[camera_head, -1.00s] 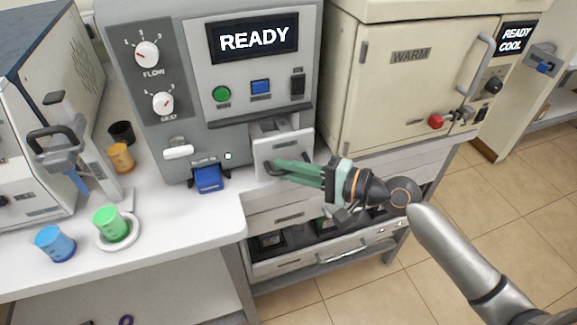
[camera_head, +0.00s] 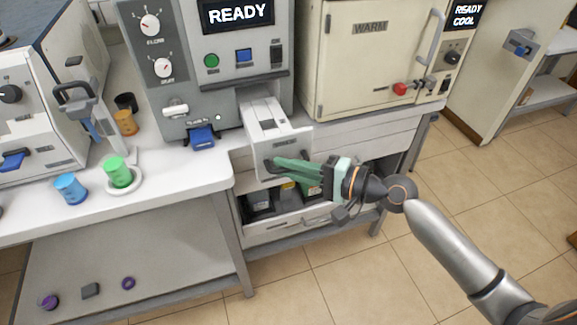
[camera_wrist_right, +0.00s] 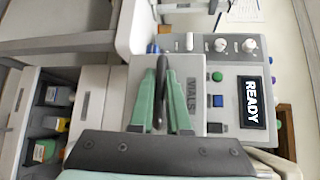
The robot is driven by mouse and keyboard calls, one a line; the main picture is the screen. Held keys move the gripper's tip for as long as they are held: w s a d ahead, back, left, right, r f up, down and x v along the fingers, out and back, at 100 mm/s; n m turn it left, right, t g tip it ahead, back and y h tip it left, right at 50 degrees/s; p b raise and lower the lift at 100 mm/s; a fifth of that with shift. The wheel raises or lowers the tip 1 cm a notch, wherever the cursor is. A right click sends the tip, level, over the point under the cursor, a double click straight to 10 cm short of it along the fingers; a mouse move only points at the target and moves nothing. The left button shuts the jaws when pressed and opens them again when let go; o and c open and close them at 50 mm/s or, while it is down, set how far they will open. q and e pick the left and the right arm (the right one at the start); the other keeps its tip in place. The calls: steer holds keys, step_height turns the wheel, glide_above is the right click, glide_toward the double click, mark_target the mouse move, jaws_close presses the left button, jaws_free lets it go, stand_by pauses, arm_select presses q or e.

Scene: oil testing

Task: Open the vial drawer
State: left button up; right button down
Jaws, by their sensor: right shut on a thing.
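The vial drawer (camera_head: 285,144) is a light grey box sticking out from the lower front of the grey machine (camera_head: 190,95) with the READY screen. It is pulled out, and its top shows. Its front bears a VIALS label in the right wrist view (camera_wrist_right: 191,98). My right gripper (camera_head: 277,166), with green fingers, is shut on the drawer's dark handle (camera_wrist_right: 158,90). The fingers hide part of the handle. In the right wrist view the fingers (camera_wrist_right: 160,72) close around it from both sides. My left gripper is not in view.
A green cup (camera_head: 117,172) on a white dish and a blue cup (camera_head: 70,188) stand on the white counter (camera_head: 190,172) at left. A cream WARM cabinet (camera_head: 365,65) stands right of the machine. Below the drawer, an open lower drawer (camera_head: 300,224) holds containers. Floor is clear at right.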

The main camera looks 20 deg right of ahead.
steer(key=c, duration=1.2)
jaws_free()
steer(key=shift+o, duration=0.2)
steer(key=shift+d, duration=0.15)
steer(key=b+v, duration=0.3)
steer(key=v, duration=0.9)
steer(key=shift+s, duration=0.15)
steer(key=shift+f, duration=0.1)
